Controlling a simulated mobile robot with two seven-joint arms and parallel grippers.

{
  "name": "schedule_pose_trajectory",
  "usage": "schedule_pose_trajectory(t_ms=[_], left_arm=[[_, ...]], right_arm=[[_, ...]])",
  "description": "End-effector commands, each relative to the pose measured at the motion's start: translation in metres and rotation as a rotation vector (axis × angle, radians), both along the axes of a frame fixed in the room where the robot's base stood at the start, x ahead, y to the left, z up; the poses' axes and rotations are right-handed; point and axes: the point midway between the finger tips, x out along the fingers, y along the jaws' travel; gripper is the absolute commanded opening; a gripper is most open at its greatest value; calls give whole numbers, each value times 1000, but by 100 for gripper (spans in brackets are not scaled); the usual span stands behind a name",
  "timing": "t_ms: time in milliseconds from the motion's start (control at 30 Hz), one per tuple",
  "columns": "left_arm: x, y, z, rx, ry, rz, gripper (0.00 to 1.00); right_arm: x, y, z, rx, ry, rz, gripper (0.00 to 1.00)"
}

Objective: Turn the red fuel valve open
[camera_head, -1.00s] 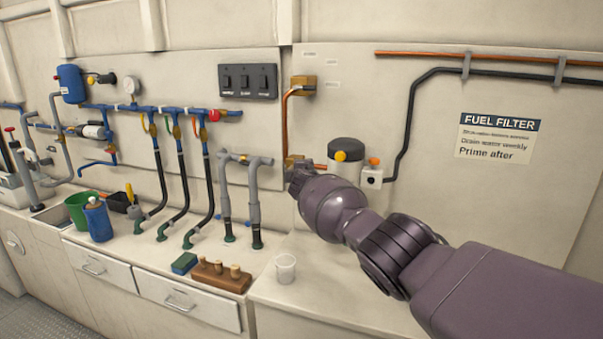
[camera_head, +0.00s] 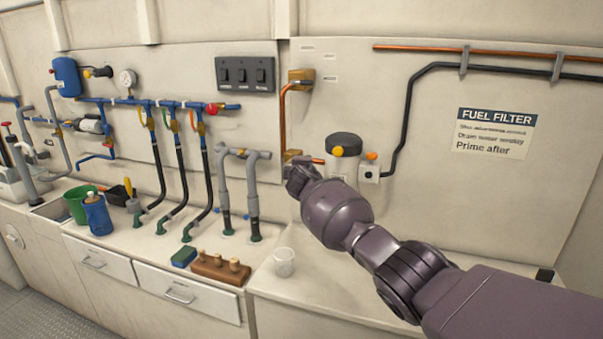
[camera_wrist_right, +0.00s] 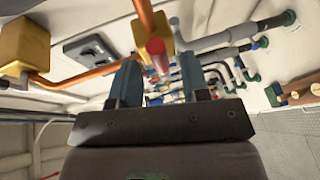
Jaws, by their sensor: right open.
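The red valve handle (camera_wrist_right: 156,48) shows in the right wrist view as a small red end in front of a brass body (camera_wrist_right: 160,24) on a copper pipe. My right gripper (camera_wrist_right: 158,78) is open, with one finger on each side of the line to the handle. The handle appears just beyond the fingertips; I cannot tell whether they touch it. In the head view my right gripper (camera_head: 298,178) is in front of the lower brass fitting (camera_head: 292,156), and my wrist hides the handle. My left gripper is not in view.
The fuel filter (camera_head: 343,147) and a white box with an orange knob (camera_head: 370,172) are close right of my gripper. Grey hoses (camera_head: 252,190) rise to the left.

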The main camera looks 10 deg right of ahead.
Motion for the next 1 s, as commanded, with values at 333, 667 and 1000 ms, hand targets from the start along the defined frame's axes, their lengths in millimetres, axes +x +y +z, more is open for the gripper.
schedule_pose_trajectory(t_ms=[333,667,1000], left_arm=[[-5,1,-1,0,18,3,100],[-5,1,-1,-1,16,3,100],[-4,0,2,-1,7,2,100]], right_arm=[[-26,4,5,1,0,1,42],[-57,8,10,0,-1,0,42],[-77,11,14,-1,1,-1,42]])
